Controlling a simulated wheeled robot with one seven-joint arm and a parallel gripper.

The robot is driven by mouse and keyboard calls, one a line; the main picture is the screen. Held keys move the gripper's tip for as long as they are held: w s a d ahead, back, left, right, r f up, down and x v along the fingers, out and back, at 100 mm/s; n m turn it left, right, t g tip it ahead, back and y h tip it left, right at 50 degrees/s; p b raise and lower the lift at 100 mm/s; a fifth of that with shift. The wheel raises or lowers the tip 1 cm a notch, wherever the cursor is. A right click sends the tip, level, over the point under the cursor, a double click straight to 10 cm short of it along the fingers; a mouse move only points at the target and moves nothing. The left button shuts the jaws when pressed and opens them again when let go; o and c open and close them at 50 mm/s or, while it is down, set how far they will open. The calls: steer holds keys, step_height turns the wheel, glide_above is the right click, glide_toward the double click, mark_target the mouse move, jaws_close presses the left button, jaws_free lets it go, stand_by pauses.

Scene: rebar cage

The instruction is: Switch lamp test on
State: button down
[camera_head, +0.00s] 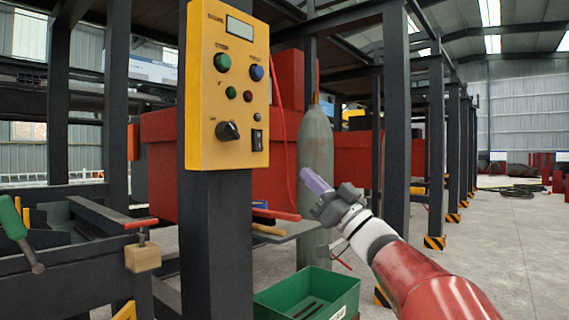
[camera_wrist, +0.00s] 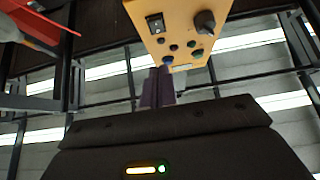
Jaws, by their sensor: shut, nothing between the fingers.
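A yellow control panel (camera_head: 226,88) is mounted on a dark post. The labels are too small to read surely. My gripper (camera_head: 312,179) is shut and empty, to the right of and below the panel, apart from it. In the wrist view the panel (camera_wrist: 180,10) appears upside down, with the purple fingers (camera_wrist: 160,84) pointing toward its display end.
A grey gas cylinder (camera_head: 315,150) stands behind my gripper. A green bin (camera_head: 305,295) is below it. A shelf (camera_head: 285,231) with tools juts out beside the post. A green-handled tool (camera_head: 14,218) and a clamp are at left. The floor at right is open.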

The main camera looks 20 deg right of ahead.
mark_target(259, 142)
steer(key=x, duration=0.4)
steer(key=f+p+x, duration=0.1)
steer(key=x, duration=0.2)
steer(key=w+p+x, duration=0.1)
steer(key=x, duration=0.3)
steer(key=shift+w+a+f, duration=0.15)
steer(key=shift+w+a, duration=0.05)
steer(key=shift+a, duration=0.3)
steer(key=shift+w+a+f, duration=0.1)
steer(key=shift+w+a, duration=0.3)
steer(key=shift+w, duration=0.05)
